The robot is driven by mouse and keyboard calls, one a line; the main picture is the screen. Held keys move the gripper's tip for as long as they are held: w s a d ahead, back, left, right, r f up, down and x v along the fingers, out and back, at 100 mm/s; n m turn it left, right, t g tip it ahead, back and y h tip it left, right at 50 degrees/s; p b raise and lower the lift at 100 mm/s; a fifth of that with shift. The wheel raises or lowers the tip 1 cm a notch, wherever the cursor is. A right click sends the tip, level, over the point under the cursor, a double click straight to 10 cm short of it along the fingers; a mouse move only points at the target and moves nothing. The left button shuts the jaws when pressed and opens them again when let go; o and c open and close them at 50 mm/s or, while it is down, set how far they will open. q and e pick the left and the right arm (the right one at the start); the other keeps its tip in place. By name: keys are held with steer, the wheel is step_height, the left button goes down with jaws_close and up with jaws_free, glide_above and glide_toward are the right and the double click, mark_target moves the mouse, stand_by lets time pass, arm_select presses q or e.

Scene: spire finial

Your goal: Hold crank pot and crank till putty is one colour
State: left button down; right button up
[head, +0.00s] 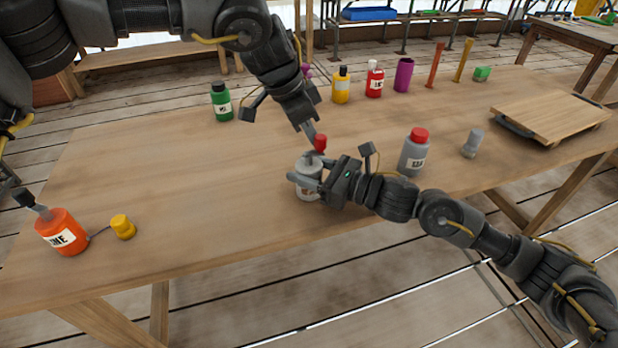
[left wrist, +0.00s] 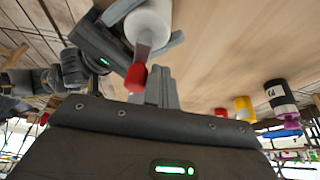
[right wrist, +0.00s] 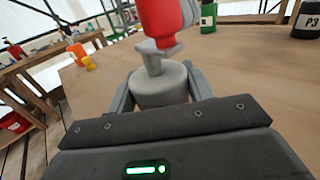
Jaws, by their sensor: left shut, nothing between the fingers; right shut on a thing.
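The crank pot (head: 308,192) is a small pale grey pot with a label, standing on the table. A crank arm on top carries a red knob (head: 319,143). My right gripper (head: 305,180) is shut around the pot's body, its fingers on either side in the right wrist view, where the pot (right wrist: 160,90) stands upright. My left gripper (head: 311,131) is shut and empty, coming down from above right beside the red knob. In the left wrist view the knob (left wrist: 136,78) is just left of the closed fingers; I cannot tell whether they touch. The putty inside is hidden.
A grey bottle with a red cap (head: 414,152) and a small grey piece (head: 472,144) stand right of the pot. A green bottle (head: 221,103) stands behind. The left middle of the table is clear.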

mark_target(322, 145)
arm_select(q)
steer(key=shift+s+d, duration=0.25)
steer(key=shift+d, duration=0.45)
stand_by(0.4)
steer(key=shift+s+d, duration=0.45)
steer(key=shift+s, duration=0.15)
stand_by(0.6)
steer(key=shift+s, duration=1)
stand_by(1.0)
steer(key=shift+s+a, duration=0.5)
steer(key=shift+s, duration=0.05)
stand_by(0.8)
steer(key=shift+d, duration=0.35)
steer(key=shift+w+r, duration=0.1)
step_height(322, 145, up, 7)
stand_by(0.9)
stand_by(0.4)
arm_select(e)
steer(key=o, duration=1.1)
